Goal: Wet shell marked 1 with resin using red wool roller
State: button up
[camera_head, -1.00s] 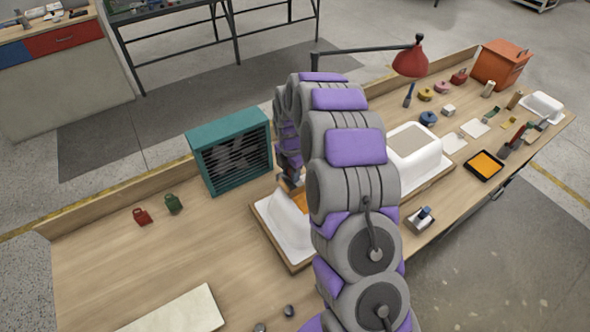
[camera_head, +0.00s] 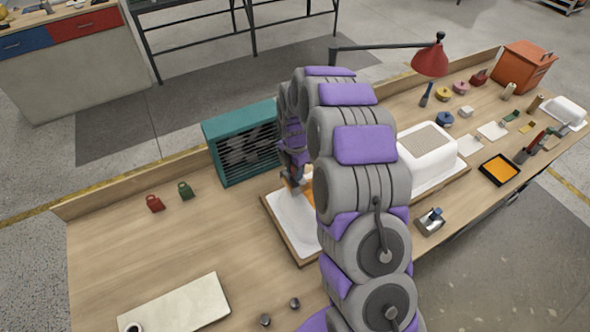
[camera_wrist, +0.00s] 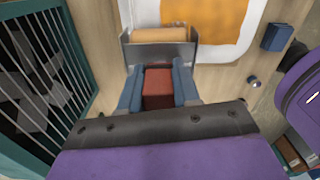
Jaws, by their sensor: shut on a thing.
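My gripper (camera_wrist: 158,90) is shut on the red handle (camera_wrist: 158,86) of the roller. The roller's sleeve (camera_wrist: 160,35) looks orange-tan and sits in a grey frame ahead of the fingers. Beyond it is a white shell (camera_wrist: 222,52) with an orange patch (camera_wrist: 205,15). In the head view my gripper (camera_head: 293,185) is over the left-hand shell (camera_head: 287,228), which is largely hidden by my arm. Whether the sleeve touches the shell is unclear. A second white shell (camera_head: 448,160) with a grey-beige patch lies right of my arm. No number marks are readable.
A teal heater-like box with dark slats (camera_head: 245,140) stands close left of my gripper. A red lamp (camera_head: 430,60) overhangs the bench behind. A black tray with orange contents (camera_head: 499,170) lies at the right. The bench's left part is mostly clear around a pale board (camera_head: 180,305).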

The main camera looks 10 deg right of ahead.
jog(key=shift+r+p, duration=0.8)
jog(key=shift+r, duration=2)
jog(key=shift+f, duration=0.15)
jog(key=shift+f, duration=1.4)
jog(key=shift+f+b, duration=0.3)
jog(key=shift+f, duration=1.15)
jog(key=shift+d, duration=0.1)
jog(key=shift+w+d+f, duration=0.1)
jog(key=shift+w+d, duration=0.4)
jog(key=shift+d, duration=1.1)
jog(key=shift+w+d+r, duration=0.1)
jog(key=shift+w+d, duration=0.45)
jog(key=shift+d, duration=1.1)
jog(key=shift+w+d+f, duration=0.1)
jog(key=shift+w+d, duration=0.4)
jog(key=shift+d, duration=1.1)
jog(key=shift+w+d, duration=0.4)
jog(key=shift+d, duration=0.75)
jog(key=shift+w+d, duration=0.4)
jog(key=shift+d, duration=0.75)
jog(key=shift+w+d, duration=0.4)
jog(key=shift+d, duration=0.75)
